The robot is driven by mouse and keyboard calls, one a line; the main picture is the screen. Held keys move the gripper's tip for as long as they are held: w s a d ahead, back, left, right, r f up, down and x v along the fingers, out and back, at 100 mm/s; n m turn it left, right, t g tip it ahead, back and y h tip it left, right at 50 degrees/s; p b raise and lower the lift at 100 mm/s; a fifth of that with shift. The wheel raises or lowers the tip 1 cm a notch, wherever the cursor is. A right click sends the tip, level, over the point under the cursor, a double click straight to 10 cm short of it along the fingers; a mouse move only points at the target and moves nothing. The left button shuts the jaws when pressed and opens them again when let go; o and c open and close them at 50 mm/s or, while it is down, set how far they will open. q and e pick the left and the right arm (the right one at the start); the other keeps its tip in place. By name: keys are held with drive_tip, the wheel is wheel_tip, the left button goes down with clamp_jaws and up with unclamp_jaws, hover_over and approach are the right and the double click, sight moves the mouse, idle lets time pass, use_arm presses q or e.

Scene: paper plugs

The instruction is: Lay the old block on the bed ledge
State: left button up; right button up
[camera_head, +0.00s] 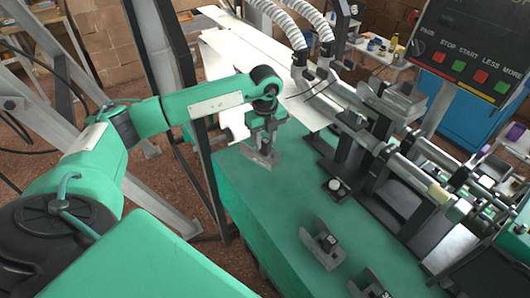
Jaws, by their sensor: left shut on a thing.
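My left gripper (264,130) reaches in from the left, pointing down over the far left part of the green bed ledge (270,205). It is shut on the old block (262,158), a small grey metal piece. The gripper covers the block's upper part. The block's lower edge is at or just above the ledge; I cannot tell whether it touches. My right gripper is not in view.
Two similar grey blocks, one at the middle (322,244) and one at the front edge (372,284), sit on the green ledge. Machine rails and clamps (385,150) stand to the right. White paper sheets (250,60) lie behind. The ledge's left part is clear.

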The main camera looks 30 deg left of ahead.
sight(266, 154)
use_arm(q)
wheel_tip(266, 154, down, 2)
drive_tip(key=shift+f, duration=0.8)
wheel_tip(266, 154, down, 3)
drive_tip(key=shift+f+p, duration=0.15)
drive_tip(key=shift+p, duration=0.35)
clamp_jaws()
drive_tip(key=shift+f, duration=0.1)
drive_tip(key=o, duration=1.1)
unclamp_jaws()
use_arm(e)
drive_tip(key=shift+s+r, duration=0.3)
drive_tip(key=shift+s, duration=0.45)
